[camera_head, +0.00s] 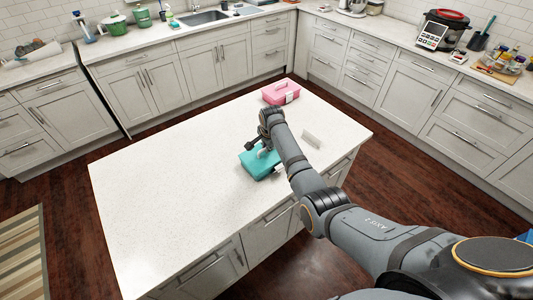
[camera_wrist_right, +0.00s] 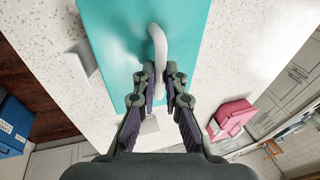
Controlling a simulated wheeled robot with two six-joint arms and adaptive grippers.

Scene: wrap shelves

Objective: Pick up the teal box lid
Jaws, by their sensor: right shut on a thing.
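The teal box lid (camera_head: 254,166) is on the white island top, near its front edge. In the right wrist view the teal lid (camera_wrist_right: 120,28) fills the top middle and carries a curved white handle (camera_wrist_right: 159,45). My right gripper (camera_wrist_right: 161,76) is shut on the near end of this handle. In the head view my right gripper (camera_head: 266,146) is above the lid, and the arm hides part of the lid's right side. I cannot tell whether the lid is raised. My left gripper is not in view.
A pink box (camera_head: 280,92) stands at the island's back corner; it also shows in the wrist view (camera_wrist_right: 232,116). The island top (camera_head: 150,190) is clear on the left. Counters line the back and right.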

